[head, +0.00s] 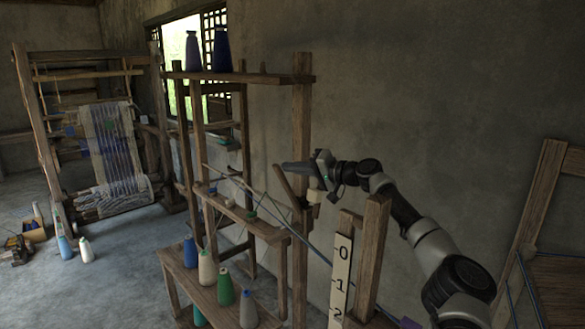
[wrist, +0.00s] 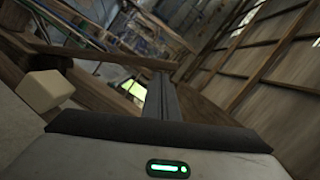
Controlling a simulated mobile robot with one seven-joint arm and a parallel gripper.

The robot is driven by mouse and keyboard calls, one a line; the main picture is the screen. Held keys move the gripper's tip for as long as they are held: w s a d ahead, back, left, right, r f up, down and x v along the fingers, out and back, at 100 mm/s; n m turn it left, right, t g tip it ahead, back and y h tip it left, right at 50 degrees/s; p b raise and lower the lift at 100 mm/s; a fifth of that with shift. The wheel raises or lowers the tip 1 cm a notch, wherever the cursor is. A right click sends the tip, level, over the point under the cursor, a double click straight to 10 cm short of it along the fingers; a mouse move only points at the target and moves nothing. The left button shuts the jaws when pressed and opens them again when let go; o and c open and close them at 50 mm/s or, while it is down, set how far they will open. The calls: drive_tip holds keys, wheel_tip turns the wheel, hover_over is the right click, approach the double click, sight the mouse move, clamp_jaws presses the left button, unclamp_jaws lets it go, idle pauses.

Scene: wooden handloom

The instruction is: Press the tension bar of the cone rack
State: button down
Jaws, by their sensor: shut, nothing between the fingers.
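The cone rack (head: 303,120) is a wooden frame in the middle of the head view, with cones on its top and lower shelves. A short slanted wooden bar (head: 287,186) sticks up at its right post; it may be the tension bar, but I cannot tell for sure. My gripper (head: 284,166) is shut and empty, pointing left close to the upper end of this bar. I cannot tell whether they touch. In the wrist view my shut fingers (wrist: 161,92) point away, with a cream block (wrist: 45,91) to their left and wooden beams beyond.
A board marked 0, 1, 2 (head: 340,280) stands beside a wooden post (head: 373,245) below my arm. Cones, including a green one (head: 225,287), stand on the lower shelf. A loom (head: 112,150) is at the far left. A wooden frame (head: 545,200) is at right.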

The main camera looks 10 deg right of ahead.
drive_tip(key=shift+f, duration=0.1)
drive_tip(key=a+b, duration=0.1)
drive_tip(key=b, duration=0.1)
drive_tip(key=s+a+f+n+b, duration=0.1)
drive_tip(key=b, duration=0.1)
drive_tip(key=shift+s+a, duration=0.15)
drive_tip(key=shift+s, duration=0.15)
drive_tip(key=b, duration=0.2)
approach(280, 173)
drive_tip(key=v, duration=0.4)
drive_tip(key=shift+r, duration=0.25)
